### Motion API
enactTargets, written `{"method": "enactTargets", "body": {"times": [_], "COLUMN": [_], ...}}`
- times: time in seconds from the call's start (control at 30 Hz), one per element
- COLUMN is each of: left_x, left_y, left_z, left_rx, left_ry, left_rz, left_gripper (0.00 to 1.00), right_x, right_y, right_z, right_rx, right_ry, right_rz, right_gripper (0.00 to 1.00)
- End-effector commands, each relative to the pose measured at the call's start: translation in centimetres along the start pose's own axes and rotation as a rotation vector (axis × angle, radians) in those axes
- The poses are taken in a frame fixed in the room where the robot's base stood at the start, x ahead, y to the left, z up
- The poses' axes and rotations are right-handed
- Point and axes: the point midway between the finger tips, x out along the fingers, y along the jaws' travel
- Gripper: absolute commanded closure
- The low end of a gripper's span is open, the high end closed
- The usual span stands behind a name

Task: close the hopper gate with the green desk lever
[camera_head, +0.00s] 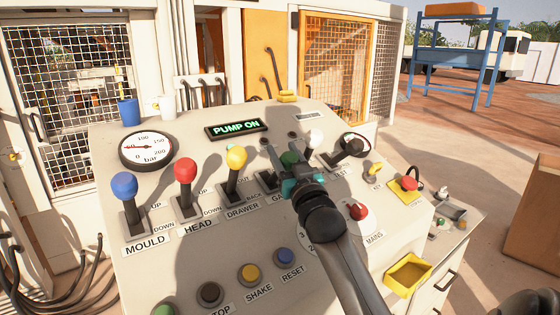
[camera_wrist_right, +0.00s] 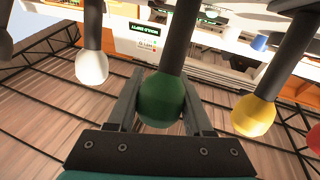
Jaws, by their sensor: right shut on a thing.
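The green desk lever's knob (camera_head: 289,158) shows in the head view just beyond my right gripper (camera_head: 296,172), on the desk's GATE position, whose label is partly covered. In the right wrist view the green knob (camera_wrist_right: 162,98) sits between the two fingers of my right gripper (camera_wrist_right: 160,112), which is shut on it. The lever's dark shaft runs up from the knob in that view. The foot of the lever is partly hidden by my gripper in the head view. The hopper gate cannot be made out. My left gripper is not in view.
The yellow lever (camera_head: 236,160) stands close to the left, and the white lever (camera_head: 316,138) close to the right. Red (camera_head: 185,170) and blue (camera_head: 124,187) levers stand farther left. A lit PUMP ON sign (camera_head: 236,128) is behind.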

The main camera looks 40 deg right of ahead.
Motion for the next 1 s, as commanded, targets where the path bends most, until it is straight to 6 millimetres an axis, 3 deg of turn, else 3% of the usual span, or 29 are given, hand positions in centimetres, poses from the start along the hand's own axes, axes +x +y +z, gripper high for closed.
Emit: {"method": "enactTargets", "body": {"times": [0.03, 0.2, 0.67, 0.7, 0.9, 1.0], "left_x": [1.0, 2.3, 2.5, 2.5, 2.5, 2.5], "left_y": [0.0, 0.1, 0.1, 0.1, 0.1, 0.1], "left_z": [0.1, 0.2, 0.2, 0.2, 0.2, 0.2], "left_rx": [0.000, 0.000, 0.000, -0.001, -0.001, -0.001], "left_ry": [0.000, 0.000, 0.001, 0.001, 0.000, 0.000], "left_rz": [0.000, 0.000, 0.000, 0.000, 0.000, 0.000], "left_gripper": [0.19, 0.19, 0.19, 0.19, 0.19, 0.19], "right_x": [-0.4, -1.1, -1.3, -1.3, -1.3, -1.3], "right_y": [0.0, 0.2, 0.3, 0.3, 0.3, 0.3], "right_z": [0.6, 0.6, 0.5, 0.5, 0.4, 0.4], "right_rx": [0.008, 0.022, 0.026, 0.026, 0.026, 0.025], "right_ry": [0.021, 0.075, 0.094, 0.094, 0.095, 0.096], "right_rz": [0.002, 0.007, 0.010, 0.010, 0.010, 0.010], "right_gripper": [1.00, 1.00, 1.00, 0.45, 0.22, 0.19]}}
